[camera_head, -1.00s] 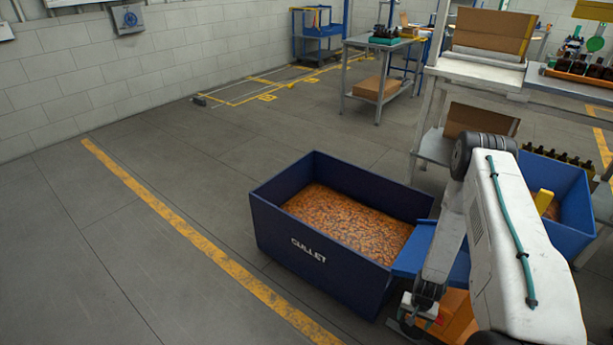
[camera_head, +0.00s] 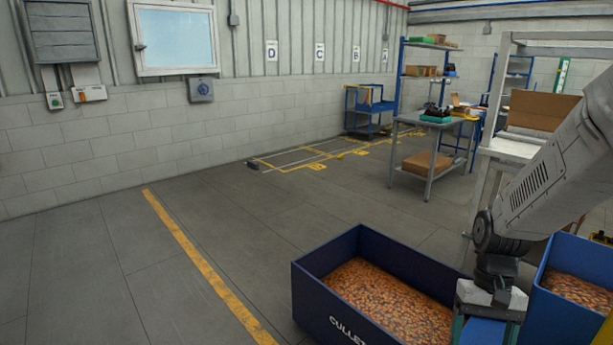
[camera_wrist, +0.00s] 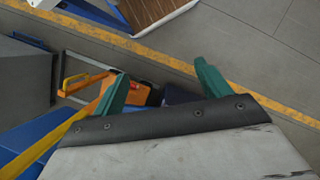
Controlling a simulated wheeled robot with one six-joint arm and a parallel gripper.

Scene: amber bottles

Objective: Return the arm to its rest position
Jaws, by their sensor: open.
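My gripper (camera_wrist: 162,70) shows in the wrist view as two green fingers set wide apart, with nothing held between them. Behind the fingers are the floor and an orange object (camera_wrist: 138,93), partly hidden by the left finger. In the head view my arm (camera_head: 545,190) comes in from the right edge and bends down at a dark joint in front of the shelving. Its lower part is beside the cullet bin's right end.
The blue cullet bin (camera_head: 322,290), with brown-orange pieces inside, stands on the floor left of my arm. Another blue bin (camera_head: 541,305) is at the right. A metal table (camera_head: 412,122) and shelving stand behind. The floor left of the yellow line (camera_head: 200,264) is clear.

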